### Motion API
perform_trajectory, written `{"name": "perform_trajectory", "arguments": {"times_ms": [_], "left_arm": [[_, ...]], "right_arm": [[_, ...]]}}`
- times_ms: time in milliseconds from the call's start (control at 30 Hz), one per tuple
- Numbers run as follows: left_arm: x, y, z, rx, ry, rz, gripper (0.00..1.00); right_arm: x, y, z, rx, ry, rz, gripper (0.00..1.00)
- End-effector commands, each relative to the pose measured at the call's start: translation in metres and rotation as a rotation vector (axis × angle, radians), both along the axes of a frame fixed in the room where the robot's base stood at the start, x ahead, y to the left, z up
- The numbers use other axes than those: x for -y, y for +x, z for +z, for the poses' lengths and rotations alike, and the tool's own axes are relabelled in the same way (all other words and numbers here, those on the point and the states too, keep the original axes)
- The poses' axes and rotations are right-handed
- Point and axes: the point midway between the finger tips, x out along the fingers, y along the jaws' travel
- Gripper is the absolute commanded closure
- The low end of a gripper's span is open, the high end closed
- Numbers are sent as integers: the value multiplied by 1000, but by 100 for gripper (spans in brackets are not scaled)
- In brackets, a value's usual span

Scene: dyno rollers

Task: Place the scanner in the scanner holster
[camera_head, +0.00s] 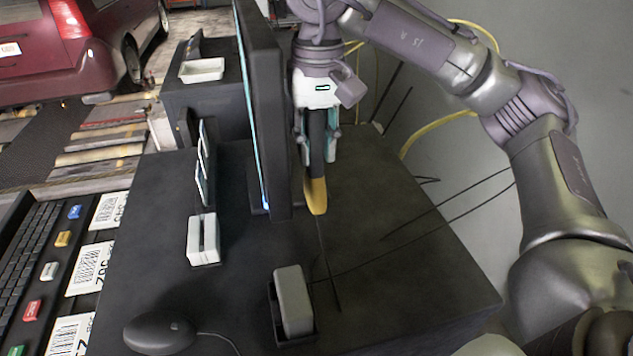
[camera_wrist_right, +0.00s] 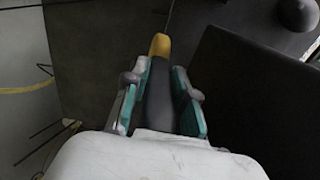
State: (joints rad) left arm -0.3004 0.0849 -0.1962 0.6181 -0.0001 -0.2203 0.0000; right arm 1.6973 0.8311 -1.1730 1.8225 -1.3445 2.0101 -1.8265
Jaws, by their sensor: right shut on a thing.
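The scanner (camera_head: 317,192) has a dark body and a yellow end. It hangs yellow end down from my right gripper (camera_head: 317,145), above the dark desk and just right of the monitor. In the right wrist view the scanner (camera_wrist_right: 159,100) lies between the two teal-padded fingers of my right gripper (camera_wrist_right: 160,82), with its yellow end beyond them. A grey block-shaped holder in a dark base (camera_head: 293,302) stands near the desk's front; I cannot tell whether it is the scanner holster. The scanner is apart from it. My left gripper is not in view.
The monitor (camera_head: 262,110) stands close left of the scanner. A small white holder (camera_head: 203,240), a mouse (camera_head: 160,333), a keyboard (camera_head: 28,262) and barcode cards (camera_head: 90,268) are to the left. Thin cables cross the desk (camera_head: 400,275), whose right part is otherwise clear.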

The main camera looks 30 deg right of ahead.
Motion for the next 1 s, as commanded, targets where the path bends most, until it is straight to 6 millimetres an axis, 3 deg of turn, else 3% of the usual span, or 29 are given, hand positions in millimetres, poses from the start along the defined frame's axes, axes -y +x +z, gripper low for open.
{"name": "perform_trajectory", "arguments": {"times_ms": [200, 533, 933, 967, 1000], "left_arm": [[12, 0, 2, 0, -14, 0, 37], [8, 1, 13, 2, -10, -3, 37], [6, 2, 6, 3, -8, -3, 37], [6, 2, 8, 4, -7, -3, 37], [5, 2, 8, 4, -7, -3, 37]], "right_arm": [[0, 0, -26, 1, 1, -1, 100], [1, 0, -61, 0, -1, -1, 100], [0, 0, -70, 2, 1, 0, 100], [0, 0, -69, 1, 1, -1, 69], [0, 0, -68, 1, 1, -1, 62]]}}
